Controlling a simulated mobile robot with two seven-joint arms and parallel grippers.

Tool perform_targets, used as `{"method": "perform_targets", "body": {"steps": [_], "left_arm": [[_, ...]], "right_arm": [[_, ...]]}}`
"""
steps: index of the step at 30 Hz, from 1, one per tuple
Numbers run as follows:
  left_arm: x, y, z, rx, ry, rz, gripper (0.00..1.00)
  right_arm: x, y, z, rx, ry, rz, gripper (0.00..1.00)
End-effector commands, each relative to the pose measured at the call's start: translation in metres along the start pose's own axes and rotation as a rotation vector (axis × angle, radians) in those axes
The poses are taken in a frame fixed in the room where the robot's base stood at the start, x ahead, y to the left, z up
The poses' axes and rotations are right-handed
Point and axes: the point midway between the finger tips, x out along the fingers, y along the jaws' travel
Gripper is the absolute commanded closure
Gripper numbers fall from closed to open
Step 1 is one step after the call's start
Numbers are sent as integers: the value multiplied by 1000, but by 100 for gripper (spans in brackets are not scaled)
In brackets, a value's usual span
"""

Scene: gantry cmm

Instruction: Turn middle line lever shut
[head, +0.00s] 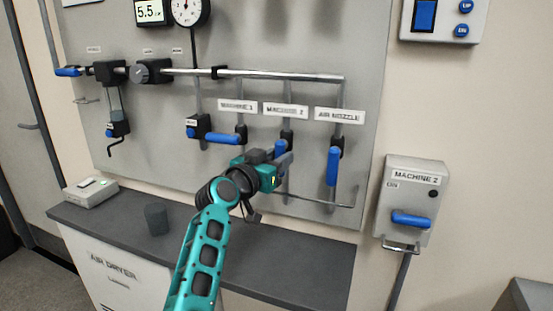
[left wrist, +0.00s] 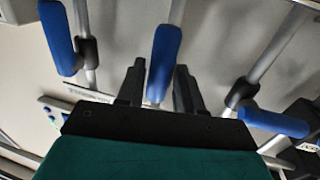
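The middle line lever, a blue handle (head: 281,147), sits on the pipe under the MACHINE 2 label (head: 285,110) on the panel. My left gripper (head: 284,160) is in front of it and hides part of it in the head view. In the left wrist view the blue handle (left wrist: 163,55) runs roughly along its pipe, slightly tilted. Its end lies between the two dark, parted fingers of my left gripper (left wrist: 160,88), with a gap visible on each side. My right gripper is not in view.
The MACHINE 1 lever (head: 223,139) lies across its pipe, left of the middle one. The AIR NOZZLE lever (head: 333,166) hangs along its pipe at right. A dark counter (head: 310,262) is below. A MACHINE 2 box (head: 408,190) with a blue handle is on the wall.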

Motion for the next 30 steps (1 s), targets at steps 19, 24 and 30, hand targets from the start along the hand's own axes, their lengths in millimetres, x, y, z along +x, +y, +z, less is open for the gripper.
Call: {"method": "perform_targets", "body": {"steps": [19,24,30], "left_arm": [[0,0,0,0,-1,0,100],[0,-1,1,4,-1,-1,100],[-1,-11,3,33,-8,-2,100]], "right_arm": [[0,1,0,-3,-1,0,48],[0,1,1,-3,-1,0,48],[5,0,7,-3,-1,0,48]]}}
